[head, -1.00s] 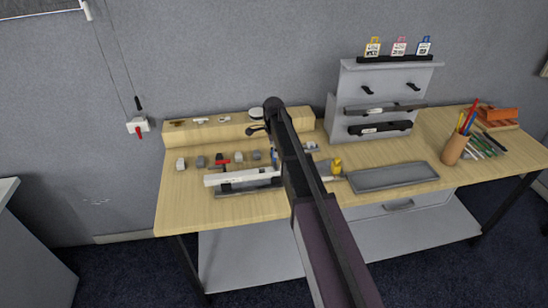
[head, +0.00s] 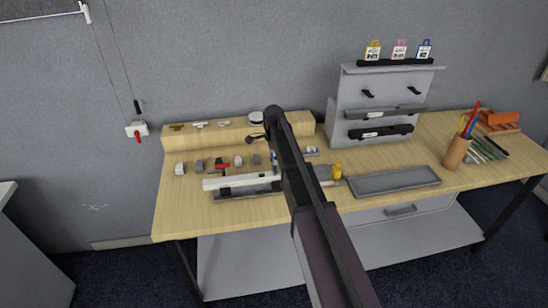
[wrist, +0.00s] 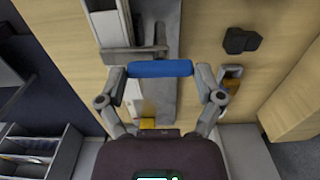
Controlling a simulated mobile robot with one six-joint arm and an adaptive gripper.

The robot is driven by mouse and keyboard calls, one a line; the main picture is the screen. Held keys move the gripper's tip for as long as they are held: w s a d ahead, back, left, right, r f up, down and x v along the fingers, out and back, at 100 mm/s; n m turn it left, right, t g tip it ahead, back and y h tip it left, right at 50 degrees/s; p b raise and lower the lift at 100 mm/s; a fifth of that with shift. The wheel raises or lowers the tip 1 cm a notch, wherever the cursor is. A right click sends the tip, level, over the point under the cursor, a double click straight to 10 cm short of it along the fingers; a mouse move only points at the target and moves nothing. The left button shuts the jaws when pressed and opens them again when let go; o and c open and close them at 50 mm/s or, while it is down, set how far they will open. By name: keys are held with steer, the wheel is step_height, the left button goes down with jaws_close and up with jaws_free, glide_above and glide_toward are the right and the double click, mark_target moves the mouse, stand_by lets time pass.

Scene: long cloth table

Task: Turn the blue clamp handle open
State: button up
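The blue handle (wrist: 160,69) is a short rounded bar lying crosswise in the wrist view, above a grey metal clamp body (wrist: 157,100). My gripper (wrist: 161,78) has its two fingers spread wide, one at each end of the blue bar. The bar spans the gap between them; I cannot tell whether the fingertips touch its ends. In the head view a sliver of blue (head: 274,156) shows beside my arm, which hides most of the clamp and my gripper.
The wooden table (head: 180,222) holds a long white-and-grey fixture (head: 240,181), several small blocks, a grey tray (head: 395,181), a yellow-topped item (head: 337,170) and a pen cup (head: 456,153). A grey rack (head: 345,118) stands behind. The table's front-left is clear.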

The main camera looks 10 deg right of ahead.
steer(key=shift+n, duration=0.3)
steer(key=n, duration=0.3)
steer(key=shift+n, duration=0.4)
steer(key=n, duration=0.4)
steer(key=shift+n, duration=0.3)
steer(key=n, duration=0.4)
steer(key=shift+n, duration=2.5)
steer(key=o, duration=0.9)
steer(key=shift+c, duration=0.2)
steer(key=shift+m, duration=0.3)
